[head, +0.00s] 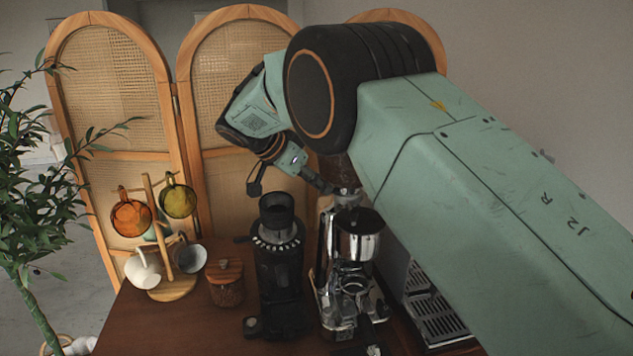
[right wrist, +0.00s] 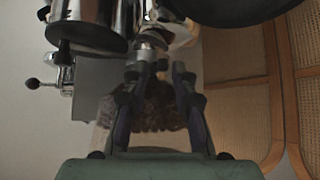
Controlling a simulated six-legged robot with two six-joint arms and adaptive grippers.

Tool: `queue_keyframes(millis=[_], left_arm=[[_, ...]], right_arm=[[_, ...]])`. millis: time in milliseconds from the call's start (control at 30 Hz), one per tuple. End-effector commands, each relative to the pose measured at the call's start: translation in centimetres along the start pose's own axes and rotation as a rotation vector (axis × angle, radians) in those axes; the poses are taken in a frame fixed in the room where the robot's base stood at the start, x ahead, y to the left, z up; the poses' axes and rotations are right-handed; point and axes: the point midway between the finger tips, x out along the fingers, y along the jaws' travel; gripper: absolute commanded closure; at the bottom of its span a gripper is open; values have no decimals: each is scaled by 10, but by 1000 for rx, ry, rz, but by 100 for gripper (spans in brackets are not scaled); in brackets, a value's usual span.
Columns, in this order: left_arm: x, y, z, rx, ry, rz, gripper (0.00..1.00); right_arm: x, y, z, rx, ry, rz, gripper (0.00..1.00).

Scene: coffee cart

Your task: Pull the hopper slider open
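The hopper (right wrist: 155,112) shows in the right wrist view as a clear container with dark beans, seen behind and between my fingers. In the head view a small part of it (head: 338,168) shows beside my arm, above a chrome grinder (head: 357,240). A silver fitting (right wrist: 152,40) lies just past my fingertips; I cannot make out the slider clearly. My right gripper (right wrist: 160,70) has its two fingers apart, with nothing seen gripped between them. In the head view the right gripper (head: 322,183) is beside the hopper, partly hidden by my arm. My left gripper is out of view.
A black grinder (head: 280,275) stands left of the chrome one. A lidded jar (head: 226,285) and a wooden mug stand (head: 172,290) with several cups are further left on the table (head: 140,325). Rattan screens (head: 110,75) stand behind. A plant (head: 35,200) is at the left.

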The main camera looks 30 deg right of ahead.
Motion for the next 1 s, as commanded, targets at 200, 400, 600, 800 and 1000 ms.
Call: queue_keyframes(millis=[200, 400, 600, 800, 1000], left_arm=[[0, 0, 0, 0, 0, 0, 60], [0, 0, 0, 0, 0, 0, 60], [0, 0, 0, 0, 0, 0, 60], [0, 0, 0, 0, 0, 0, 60], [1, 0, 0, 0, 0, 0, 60]], right_arm=[[0, 0, 0, 0, 0, 1, 95], [0, 0, 0, 0, -1, 0, 100], [0, 0, 0, 0, 0, 1, 100], [0, 0, 0, 0, 0, 1, 100], [1, 0, 0, 0, 0, 1, 100]])
